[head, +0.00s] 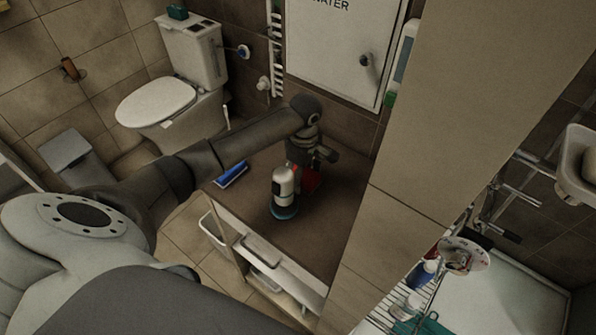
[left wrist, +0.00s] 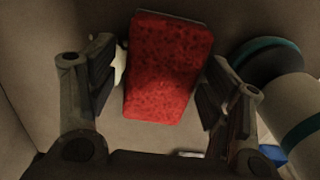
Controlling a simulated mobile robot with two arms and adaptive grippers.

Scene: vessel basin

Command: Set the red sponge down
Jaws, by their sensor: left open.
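The red sponge (left wrist: 168,68) lies between the two fingers of my left gripper (left wrist: 158,92) in the left wrist view, with its broad face toward the camera. The fingers stand open on either side, close to its edges; I cannot tell whether either one touches it. In the head view my left gripper (head: 312,160) is low over the brown cabinet top (head: 335,215). My right gripper is in neither view.
The white bottle (head: 284,186) with a teal base stands just in front of the sponge, close to the gripper. A blue brush-like item (head: 231,174) lies near the cabinet's left edge. The cabinet top's front right is clear. A tiled wall (head: 440,100) rises at right.

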